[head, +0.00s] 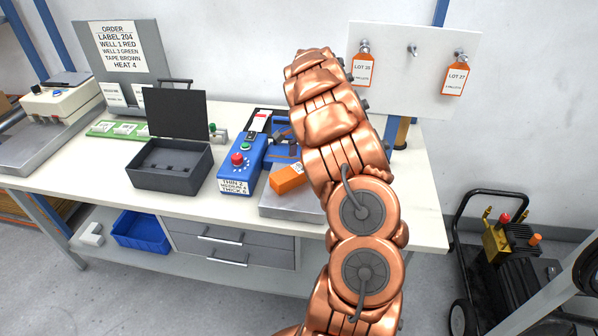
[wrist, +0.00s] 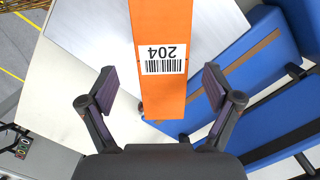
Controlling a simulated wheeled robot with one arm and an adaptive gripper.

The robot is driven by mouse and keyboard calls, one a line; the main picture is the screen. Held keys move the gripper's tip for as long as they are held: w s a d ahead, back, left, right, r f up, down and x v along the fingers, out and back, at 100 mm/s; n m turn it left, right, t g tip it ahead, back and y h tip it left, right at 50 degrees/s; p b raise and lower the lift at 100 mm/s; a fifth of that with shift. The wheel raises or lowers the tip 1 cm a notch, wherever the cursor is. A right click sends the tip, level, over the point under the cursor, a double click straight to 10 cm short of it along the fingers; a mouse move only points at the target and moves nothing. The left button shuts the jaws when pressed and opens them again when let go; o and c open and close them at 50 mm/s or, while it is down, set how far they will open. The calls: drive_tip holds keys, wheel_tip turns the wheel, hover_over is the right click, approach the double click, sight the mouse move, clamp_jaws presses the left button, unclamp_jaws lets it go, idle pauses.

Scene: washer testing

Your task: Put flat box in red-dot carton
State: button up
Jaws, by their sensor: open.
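An orange box (head: 288,178) with a white label lies on a grey metal plate (head: 285,206) at the front of the table; my arm covers part of the plate. In the wrist view, the orange box (wrist: 165,95) carries a barcode and the number 204. My gripper (wrist: 159,74) is open, its two dark fingers apart on either side of the box with gaps between. The fingers do not appear to touch it. In the head view, my gripper is hidden behind my copper arm. I cannot make out a red-dot carton in either view.
A blue machine with a red knob (head: 238,165) stands left of the plate, and an open dark grey case (head: 170,166) farther left. A pegboard with orange lot tags (head: 455,78) stands behind. A blue bin (head: 141,230) sits on the lower shelf. The table's right end looks clear.

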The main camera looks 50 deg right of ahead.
sight(299, 168)
drive_tip(key=shift+w+a+f+p, duration=0.15)
drive_tip(key=shift+f+p, duration=0.1)
drive_tip(key=shift+f, duration=0.35)
drive_tip(key=shift+a+f+p, duration=0.15)
drive_tip(key=shift+f+p, duration=0.05)
drive_tip(key=shift+f, duration=0.45)
drive_tip(key=shift+w+a+f+p, duration=0.15)
drive_tip(key=shift+f+p, duration=0.1)
drive_tip(key=shift+f, duration=0.35)
drive_tip(key=shift+s, duration=0.1)
drive_tip(key=shift+c, duration=0.2)
drive_tip(key=c, duration=1.6)
